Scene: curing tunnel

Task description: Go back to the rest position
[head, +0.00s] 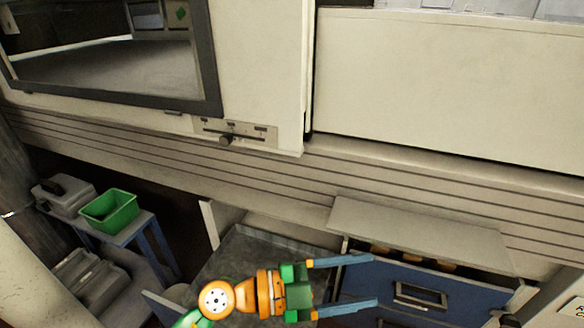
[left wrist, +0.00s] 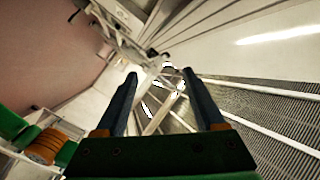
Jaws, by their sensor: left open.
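My left gripper (head: 345,282) shows at the bottom middle of the head view. Its two blue fingers point right and stand apart with nothing between them. In the left wrist view the same fingers (left wrist: 157,90) are open and empty, with ribbed panels and pale rails beyond them. In the head view the gripper appears in front of a blue drawer unit (head: 430,282) and a grey tray-like surface (head: 237,255). I cannot tell whether it touches either. My right gripper is not in view.
A cream machine housing with a dark-framed window (head: 213,105) and a slider control (head: 228,139) fills the upper part. A green bin (head: 109,210) and a grey box (head: 64,195) stand on a small blue-legged table at left. A pale lid-like panel (head: 420,235) lies above the drawers.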

